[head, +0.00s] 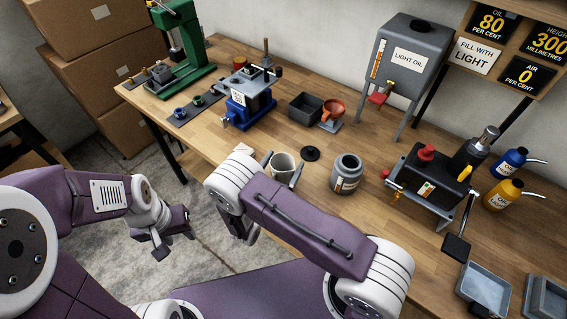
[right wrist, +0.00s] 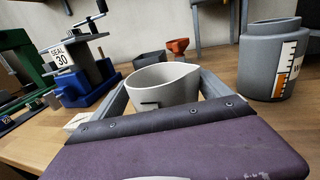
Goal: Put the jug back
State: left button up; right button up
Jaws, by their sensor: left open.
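The jug (head: 283,165) is a small pale grey open cup with a spout. It is near the front edge of the wooden bench (head: 225,147). My right gripper (head: 284,171) has a finger on either side of the jug. In the right wrist view the jug (right wrist: 163,88) fills the space between the fingers, its base hidden behind the gripper body. I cannot tell whether the fingers press on it or whether it is clear of the bench. My left gripper (head: 175,245) is open and empty, over the floor in front of the bench.
A grey canister (head: 347,174) stands just right of the jug; a black disc (head: 310,154) lies behind it. The blue press (head: 250,105), dark bin (head: 305,108), orange funnel (head: 333,109) and light-oil tank (head: 408,62) stand further back. A pump unit (head: 428,183) is at right.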

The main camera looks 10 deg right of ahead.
jog(key=shift+r, duration=0.15)
jog(key=shift+s+a, duration=0.15)
jog(key=shift+s, duration=0.05)
jog(key=v, duration=1.1)
jog(key=shift+s+a, duration=0.15)
jog(key=shift+s, duration=0.05)
